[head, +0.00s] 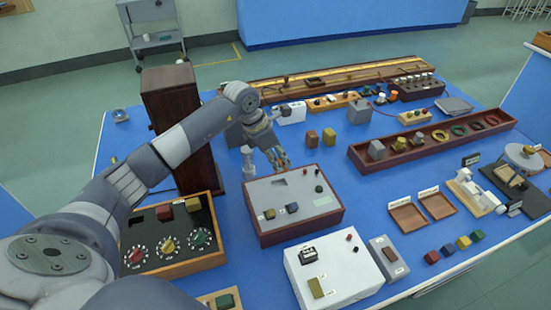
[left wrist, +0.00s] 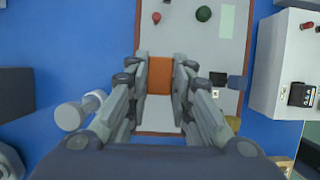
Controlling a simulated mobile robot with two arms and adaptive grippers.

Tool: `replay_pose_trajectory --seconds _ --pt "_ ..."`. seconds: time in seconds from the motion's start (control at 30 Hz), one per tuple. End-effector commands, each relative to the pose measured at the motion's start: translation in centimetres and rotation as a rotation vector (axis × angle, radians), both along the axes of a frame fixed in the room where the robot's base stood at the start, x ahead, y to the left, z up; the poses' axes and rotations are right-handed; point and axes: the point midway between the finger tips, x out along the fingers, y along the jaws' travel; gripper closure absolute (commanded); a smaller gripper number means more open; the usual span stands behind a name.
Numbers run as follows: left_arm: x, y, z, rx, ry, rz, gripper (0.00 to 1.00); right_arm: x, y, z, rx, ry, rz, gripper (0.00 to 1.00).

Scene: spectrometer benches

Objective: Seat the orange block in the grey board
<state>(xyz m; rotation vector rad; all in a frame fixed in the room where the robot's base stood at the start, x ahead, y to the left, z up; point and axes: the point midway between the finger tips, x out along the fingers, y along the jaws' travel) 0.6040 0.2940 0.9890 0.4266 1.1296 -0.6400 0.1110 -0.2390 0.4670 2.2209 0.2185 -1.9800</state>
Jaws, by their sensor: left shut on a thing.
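The grey board (head: 301,201) is the grey top of a box with red-brown wooden sides, near the middle of the blue table. In the left wrist view, the orange block (left wrist: 159,76) sits between the fingers of my left gripper (left wrist: 160,82), which is shut on it. Behind it lies the board's grey top (left wrist: 178,42). In the head view, my left gripper (head: 279,160) is over the board's back edge, and its fingers mostly hide the block. I cannot tell whether the block touches the board. My right gripper is not in view.
The board carries a red knob (head: 304,171), a green knob (head: 318,188), a yellow block (head: 269,214) and a dark blue block (head: 292,208). A tall dark wooden box (head: 168,95) stands at left, beside my arm. A white box (head: 335,275) stands in front.

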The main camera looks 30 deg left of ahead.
Motion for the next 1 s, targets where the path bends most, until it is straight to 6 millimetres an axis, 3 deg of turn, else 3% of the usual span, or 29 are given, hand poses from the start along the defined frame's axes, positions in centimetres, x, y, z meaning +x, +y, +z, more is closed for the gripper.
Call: replay_pose_trajectory --seconds 0.43,0.8,1.0 --pt "0.0 0.0 -1.5 0.001 0.002 -0.003 1.0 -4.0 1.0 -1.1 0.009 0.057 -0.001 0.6" --pt "0.0 0.0 -3.8 0.001 0.001 -0.002 1.0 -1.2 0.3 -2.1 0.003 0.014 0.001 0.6" --pt "0.0 0.0 -5.0 0.0 0.001 -0.001 1.0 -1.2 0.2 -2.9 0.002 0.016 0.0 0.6"
